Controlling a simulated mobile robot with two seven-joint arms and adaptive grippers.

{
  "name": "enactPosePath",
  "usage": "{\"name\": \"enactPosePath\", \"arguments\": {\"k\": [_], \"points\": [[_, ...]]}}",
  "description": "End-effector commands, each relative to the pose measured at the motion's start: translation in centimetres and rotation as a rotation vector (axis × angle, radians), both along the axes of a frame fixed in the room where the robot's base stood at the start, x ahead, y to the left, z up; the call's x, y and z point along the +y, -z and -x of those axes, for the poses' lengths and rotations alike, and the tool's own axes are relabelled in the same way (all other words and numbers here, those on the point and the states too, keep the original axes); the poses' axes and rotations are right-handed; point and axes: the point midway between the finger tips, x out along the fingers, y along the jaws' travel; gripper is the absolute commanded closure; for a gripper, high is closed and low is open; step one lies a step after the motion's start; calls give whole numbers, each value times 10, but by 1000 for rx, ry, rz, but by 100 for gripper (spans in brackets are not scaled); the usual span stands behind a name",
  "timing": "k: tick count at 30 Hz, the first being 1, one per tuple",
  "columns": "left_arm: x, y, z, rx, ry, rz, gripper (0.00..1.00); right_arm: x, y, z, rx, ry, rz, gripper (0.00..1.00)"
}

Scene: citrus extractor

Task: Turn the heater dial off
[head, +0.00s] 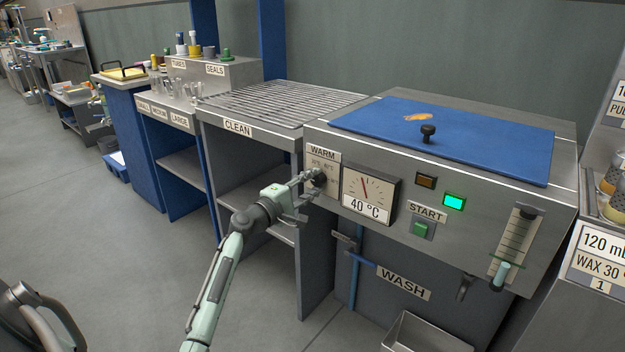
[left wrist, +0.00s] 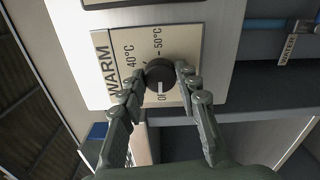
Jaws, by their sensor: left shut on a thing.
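The heater dial (head: 319,178) is a black round knob on the WARM panel at the left of the wash unit's front. In the left wrist view the dial (left wrist: 160,75) shows a white pointer mark directed at the partly hidden OFF label, away from the 40 °C and 50 °C marks. My left gripper (left wrist: 163,78) is shut on the dial, one finger on each side of it. The left gripper (head: 311,179) also shows at the panel in the head view, partly covering the scale. My right gripper is not in view.
Right of the panel are a gauge (head: 370,189) with a 40 °C label, an amber lamp (head: 427,181), a lit green lamp (head: 454,202), a green START button (head: 421,229) and a slider (head: 515,240). A blue lid (head: 480,140) lies on top.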

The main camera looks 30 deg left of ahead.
Motion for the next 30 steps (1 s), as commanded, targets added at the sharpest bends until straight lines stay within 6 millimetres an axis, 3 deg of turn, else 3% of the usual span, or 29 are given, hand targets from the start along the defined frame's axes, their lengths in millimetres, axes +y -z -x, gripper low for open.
{"name": "enactPosePath", "arguments": {"k": [20,21,25,30], "points": [[1,-1,0,3,-1,61,97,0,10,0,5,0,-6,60],[1,-1,0,3,-1,61,65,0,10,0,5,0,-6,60],[0,-1,0,3,-1,60,48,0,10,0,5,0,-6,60],[0,0,0,4,-1,59,47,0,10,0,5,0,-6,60]]}}
